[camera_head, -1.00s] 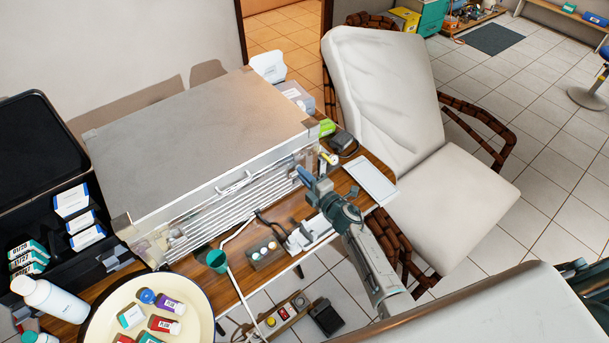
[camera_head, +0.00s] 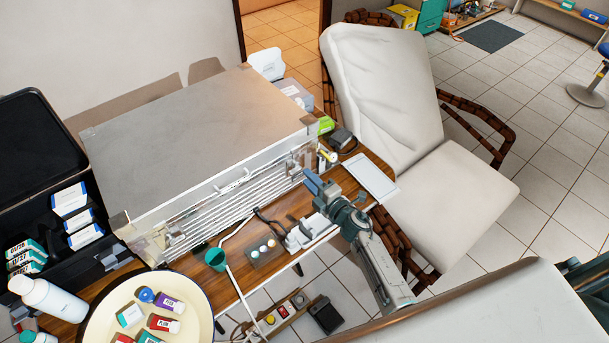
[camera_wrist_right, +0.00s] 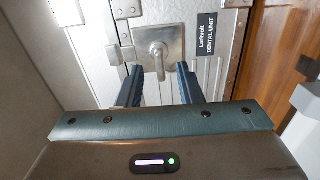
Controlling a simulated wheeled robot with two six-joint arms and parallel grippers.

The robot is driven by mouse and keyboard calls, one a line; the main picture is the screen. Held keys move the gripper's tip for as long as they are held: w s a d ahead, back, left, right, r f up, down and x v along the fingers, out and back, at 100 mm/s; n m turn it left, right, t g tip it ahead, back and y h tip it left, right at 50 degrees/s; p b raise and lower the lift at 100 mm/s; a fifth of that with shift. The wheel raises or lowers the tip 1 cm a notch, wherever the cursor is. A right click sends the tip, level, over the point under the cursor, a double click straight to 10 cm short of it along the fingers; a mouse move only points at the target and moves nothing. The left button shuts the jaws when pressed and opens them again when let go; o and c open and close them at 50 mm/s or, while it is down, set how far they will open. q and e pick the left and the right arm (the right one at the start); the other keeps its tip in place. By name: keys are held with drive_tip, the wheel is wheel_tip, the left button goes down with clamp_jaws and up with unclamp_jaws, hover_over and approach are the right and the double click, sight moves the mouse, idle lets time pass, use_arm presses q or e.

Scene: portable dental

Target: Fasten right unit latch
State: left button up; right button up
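The dental unit is a large silver case (camera_head: 200,130) standing on the wooden table in the head view. In the right wrist view its metal face shows a small grey latch with a hanging lever (camera_wrist_right: 158,58), beside a black label reading "DENTAL UNIT" (camera_wrist_right: 207,36). My right gripper (camera_head: 313,182) is at the right end of the case front. I cannot tell if the latch is fastened. My left gripper is not in view.
A round cream tray (camera_head: 197,291) with small boxes and a black open case (camera_head: 45,150) are at the left. A white chair (camera_head: 390,110) is at the right.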

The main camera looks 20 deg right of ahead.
drive_tip(key=b+v, duration=0.1)
drive_tip(key=v, duration=0.6)
drive_tip(key=shift+s, duration=0.15)
drive_tip(key=shift+d+r, duration=0.15)
